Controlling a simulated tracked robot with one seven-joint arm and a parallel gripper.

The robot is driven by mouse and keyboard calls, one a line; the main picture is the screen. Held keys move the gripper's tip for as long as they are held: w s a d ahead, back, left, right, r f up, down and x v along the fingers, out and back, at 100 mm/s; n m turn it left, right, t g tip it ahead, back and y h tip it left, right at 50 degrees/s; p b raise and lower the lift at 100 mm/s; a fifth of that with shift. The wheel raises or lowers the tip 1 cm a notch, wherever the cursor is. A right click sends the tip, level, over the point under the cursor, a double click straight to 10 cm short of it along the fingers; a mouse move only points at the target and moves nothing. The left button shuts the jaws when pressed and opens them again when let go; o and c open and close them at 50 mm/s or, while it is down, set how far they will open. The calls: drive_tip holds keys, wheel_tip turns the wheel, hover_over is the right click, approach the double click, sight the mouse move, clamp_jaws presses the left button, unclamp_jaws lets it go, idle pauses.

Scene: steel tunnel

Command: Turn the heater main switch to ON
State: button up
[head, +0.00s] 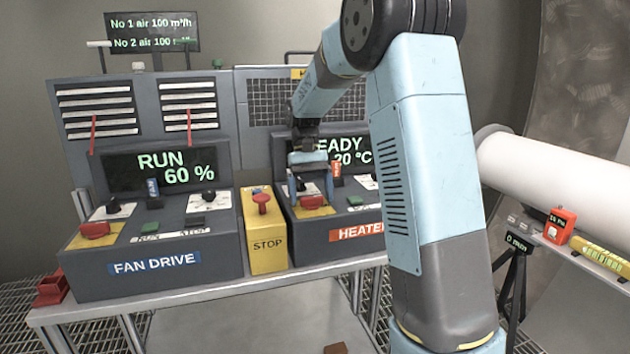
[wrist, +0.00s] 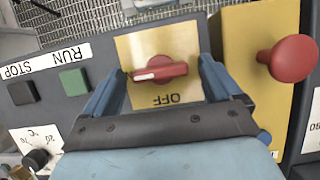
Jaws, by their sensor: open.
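The heater main switch is a red rotary handle (wrist: 160,70) on a yellow plate (wrist: 135,45) in the wrist view. The handle lies crosswise, its white mark at the left end. An OFF label (wrist: 171,100) reads upside down below it; no ON label is visible. In the head view the red switch (head: 312,202) sits on the HEATER console (head: 310,230). My gripper (wrist: 163,75) is open, one finger at each end of the handle, with gaps visible. In the head view my gripper (head: 311,185) is above the switch, pointing down. I cannot tell the exact fingertip depth.
A yellow STOP box (head: 265,245) with a red knob stands left of the heater console. Green (wrist: 73,80) and black (wrist: 21,92) buttons lie beside the switch in the wrist view. The FAN DRIVE console (head: 150,255) is at left; a white pipe (head: 560,175) is at right.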

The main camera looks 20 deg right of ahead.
drive_tip(key=v, duration=1.3)
drive_tip(key=shift+r, duration=0.2)
drive_tip(key=shift+d, duration=0.1)
drive_tip(key=s+d+r+t, duration=0.1)
drive_tip(key=s+t, duration=0.2)
drive_tip(key=s, duration=0.7)
drive_tip(key=s+r+t, duration=0.2)
drive_tip(key=s+t, duration=0.1)
drive_tip(key=s, duration=0.6)
drive_tip(key=s+f+t, duration=0.2)
drive_tip(key=s+f, duration=0.2)
drive_tip(key=s, duration=0.3)
drive_tip(key=s+f+t, duration=0.2)
drive_tip(key=s+f, duration=0.2)
drive_tip(key=s, duration=0.4)
drive_tip(key=shift+s+d, duration=0.2)
drive_tip(key=shift+d, duration=0.2)
